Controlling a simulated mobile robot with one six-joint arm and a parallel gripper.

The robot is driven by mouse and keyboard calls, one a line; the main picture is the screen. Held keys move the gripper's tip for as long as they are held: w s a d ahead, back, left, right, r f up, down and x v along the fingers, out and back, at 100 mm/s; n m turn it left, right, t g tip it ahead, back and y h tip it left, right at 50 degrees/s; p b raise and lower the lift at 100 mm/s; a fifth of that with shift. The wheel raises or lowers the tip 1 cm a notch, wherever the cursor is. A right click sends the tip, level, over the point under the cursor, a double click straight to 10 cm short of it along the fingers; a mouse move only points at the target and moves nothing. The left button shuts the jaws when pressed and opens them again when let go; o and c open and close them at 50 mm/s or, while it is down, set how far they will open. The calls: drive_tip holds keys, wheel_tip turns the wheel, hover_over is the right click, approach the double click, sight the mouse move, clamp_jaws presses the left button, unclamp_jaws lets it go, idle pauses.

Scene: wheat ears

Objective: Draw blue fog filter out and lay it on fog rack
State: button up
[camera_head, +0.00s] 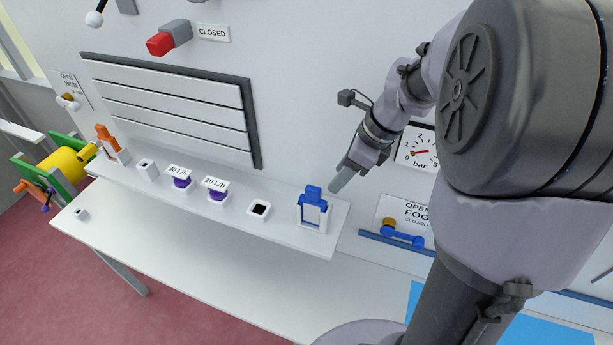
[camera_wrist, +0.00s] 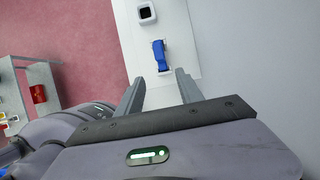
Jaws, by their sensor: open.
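The blue fog filter (camera_head: 313,192) stands upright in a white frame at the right end of the narrow white shelf (camera_head: 280,232). In the wrist view the blue filter (camera_wrist: 160,58) lies beyond the fingertips, roughly between their lines. My gripper (camera_head: 343,180) is open and empty, just right of and above the filter, apart from it. It also shows in the wrist view (camera_wrist: 160,82). A white socket with a black opening (camera_head: 259,209) is left of the filter. No fog rack label is readable, so I cannot tell which piece is the rack.
Two purple knobs labelled 30 L/h (camera_head: 181,181) and 20 L/h (camera_head: 217,194) stand further left on the shelf. An orange piece (camera_head: 106,138) is at its left end. A blue fog lever (camera_head: 402,235) and a gauge (camera_head: 418,150) are on the wall at right. The lower white bench (camera_head: 220,280) is mostly clear.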

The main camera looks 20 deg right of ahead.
sight(313, 203)
drive_tip(key=b+x, duration=0.2)
drive_tip(key=x, duration=1.4)
drive_tip(key=shift+w+f, duration=0.1)
drive_tip(key=shift+w, duration=0.05)
clamp_jaws()
drive_tip(key=c, duration=0.9)
unclamp_jaws()
drive_tip(key=shift+r, duration=0.25)
clamp_jaws()
drive_tip(key=shift+r+p, duration=0.35)
drive_tip(key=shift+p, duration=0.2)
drive_tip(key=shift+r, duration=0.1)
